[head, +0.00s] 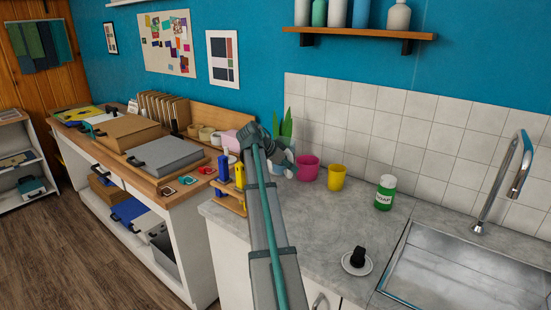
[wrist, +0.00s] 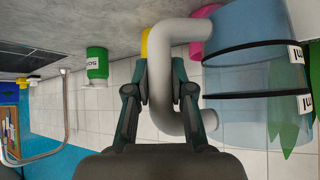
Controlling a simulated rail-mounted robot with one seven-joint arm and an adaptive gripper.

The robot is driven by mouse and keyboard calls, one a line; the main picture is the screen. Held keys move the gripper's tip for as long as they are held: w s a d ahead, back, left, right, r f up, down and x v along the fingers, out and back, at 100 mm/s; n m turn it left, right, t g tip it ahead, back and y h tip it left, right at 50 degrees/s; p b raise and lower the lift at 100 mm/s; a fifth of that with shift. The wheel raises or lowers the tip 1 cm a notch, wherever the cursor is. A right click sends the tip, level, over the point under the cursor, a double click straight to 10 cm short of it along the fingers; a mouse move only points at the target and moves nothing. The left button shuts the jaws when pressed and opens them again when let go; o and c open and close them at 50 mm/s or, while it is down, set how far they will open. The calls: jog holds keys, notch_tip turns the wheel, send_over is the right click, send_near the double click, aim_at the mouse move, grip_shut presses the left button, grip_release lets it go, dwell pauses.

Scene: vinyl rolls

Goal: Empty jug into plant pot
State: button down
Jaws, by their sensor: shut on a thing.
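My gripper (wrist: 163,70) is shut on the thick grey-white handle (wrist: 197,32) of a clear bluish jug (wrist: 240,35) with dark bands and measure labels. The wrist picture is upside down, and the jug looks about upright in it, close to the counter. In the head view, my arm hides much of the gripper and the jug. A plant's green leaves (head: 287,125) rise behind my gripper; they also show through and beside the jug in the wrist view (wrist: 290,125). The plant's pot is hidden, and I cannot tell whether the jug touches it.
A pink cup (head: 307,170) and a yellow cup (head: 336,178) stand just right of my gripper. A green soap bottle (head: 385,194), a black-handled thing on a white disc (head: 357,260) and a sink (head: 465,265) are farther right. The counter (head: 315,225) between is clear.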

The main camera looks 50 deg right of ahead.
jog(key=shift+r, duration=0.15)
jog(key=s+a+r+p, duration=0.2)
jog(key=s+a+r, duration=0.1)
jog(key=s+r, duration=0.2)
jog(key=shift+p, duration=0.35)
jog(key=shift+s+a+f, duration=0.1)
dwell(0.6)
